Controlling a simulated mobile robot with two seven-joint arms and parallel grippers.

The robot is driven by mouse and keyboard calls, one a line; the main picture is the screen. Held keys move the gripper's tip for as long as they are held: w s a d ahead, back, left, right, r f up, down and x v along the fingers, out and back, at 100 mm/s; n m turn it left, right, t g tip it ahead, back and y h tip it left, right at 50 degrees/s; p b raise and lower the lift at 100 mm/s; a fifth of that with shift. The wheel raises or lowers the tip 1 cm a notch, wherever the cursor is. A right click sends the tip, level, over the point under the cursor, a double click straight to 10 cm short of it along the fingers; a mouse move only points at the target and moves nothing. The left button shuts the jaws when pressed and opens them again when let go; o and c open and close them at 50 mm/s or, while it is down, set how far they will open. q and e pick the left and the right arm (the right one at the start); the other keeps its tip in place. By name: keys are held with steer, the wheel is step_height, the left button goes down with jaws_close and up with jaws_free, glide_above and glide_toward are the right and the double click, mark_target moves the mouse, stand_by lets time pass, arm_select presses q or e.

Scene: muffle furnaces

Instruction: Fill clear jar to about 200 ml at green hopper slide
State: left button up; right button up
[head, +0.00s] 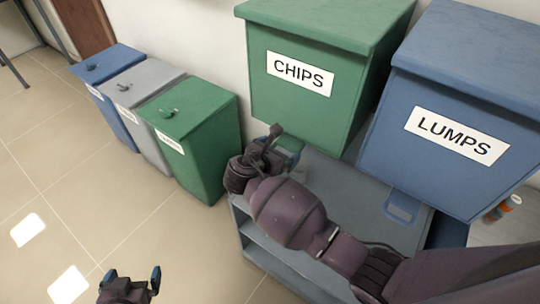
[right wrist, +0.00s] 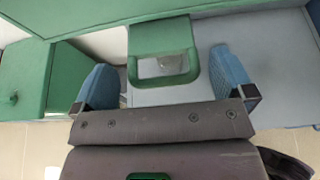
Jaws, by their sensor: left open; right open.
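The green hopper (head: 300,85), labelled CHIPS, stands against the wall above a grey-blue cabinet. Its green slide handle (right wrist: 160,85), a loop with an open middle, shows in the right wrist view. My right gripper (right wrist: 165,88) is open, with one blue finger on each side of the handle and gaps to both. In the head view, my right gripper (head: 282,145) is under the hopper's front, partly hidden by its own wrist. A faint clear rounded shape (right wrist: 174,62) shows through the loop; I cannot tell whether it is the jar. My left gripper (head: 133,282) is open and empty over the floor.
A blue hopper (head: 455,120) labelled LUMPS stands to the right, with a blue slide handle (head: 401,209). Green (head: 195,130), grey (head: 140,95) and blue (head: 107,70) lidded bins stand left of the cabinet (head: 345,190).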

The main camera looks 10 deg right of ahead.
mark_target(289, 144)
steer(key=shift+x, duration=2.15)
steer(key=shift+c, duration=0.5)
steer(key=c, duration=0.7)
